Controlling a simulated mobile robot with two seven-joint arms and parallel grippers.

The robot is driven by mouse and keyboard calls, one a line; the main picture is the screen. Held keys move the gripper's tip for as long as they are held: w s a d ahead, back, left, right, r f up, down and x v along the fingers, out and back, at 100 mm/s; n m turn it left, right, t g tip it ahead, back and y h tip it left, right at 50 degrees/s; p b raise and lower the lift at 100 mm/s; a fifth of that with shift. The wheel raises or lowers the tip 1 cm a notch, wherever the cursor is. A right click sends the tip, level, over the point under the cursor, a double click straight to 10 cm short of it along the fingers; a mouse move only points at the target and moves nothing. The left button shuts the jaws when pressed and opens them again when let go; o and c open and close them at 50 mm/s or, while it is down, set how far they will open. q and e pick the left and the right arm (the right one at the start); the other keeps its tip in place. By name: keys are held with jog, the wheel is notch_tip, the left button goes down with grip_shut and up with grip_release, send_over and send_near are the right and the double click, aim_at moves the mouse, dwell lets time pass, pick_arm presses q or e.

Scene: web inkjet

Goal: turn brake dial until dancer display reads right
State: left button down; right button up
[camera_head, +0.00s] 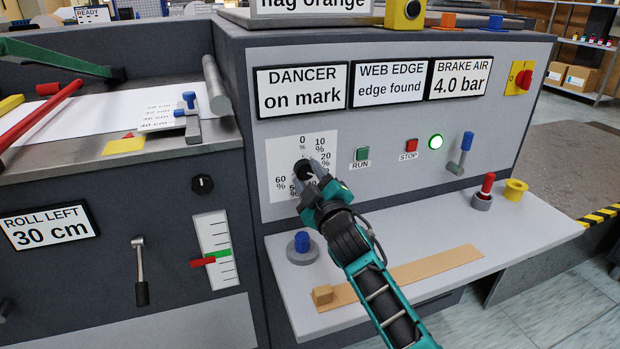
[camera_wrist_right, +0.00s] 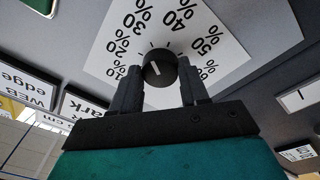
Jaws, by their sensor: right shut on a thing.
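The brake dial is a black round knob (camera_head: 303,170) on a white scale plate (camera_head: 328,143) marked in percent. It also shows in the wrist view (camera_wrist_right: 159,67), with a small white mark on its face; which number it points at I cannot tell. My right gripper (camera_head: 311,177) is shut on the dial, a finger on each side of it, as the wrist view shows (camera_wrist_right: 160,82). The gripper hides part of the scale in the head view. The dancer display (camera_head: 303,90) reads "on mark". My left gripper is not in view.
The other displays read "edge found" (camera_head: 390,84) and "4.0 bar" (camera_head: 459,77). The green RUN button (camera_head: 362,154) and red STOP button (camera_head: 411,145) sit right of the dial. A blue knob (camera_head: 302,243) and wooden strip (camera_head: 430,267) are on the shelf below.

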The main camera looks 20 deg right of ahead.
jog(key=o, duration=1.1)
jog(key=shift+c, duration=0.2)
pick_arm(q)
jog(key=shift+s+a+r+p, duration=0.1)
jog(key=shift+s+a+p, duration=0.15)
jog(key=shift+p, duration=0.3)
pick_arm(e)
jog(key=s+f, duration=0.1)
jog(key=s, duration=1.2)
jog(key=shift+d+f, duration=0.2)
jog(key=shift+d, duration=0.15)
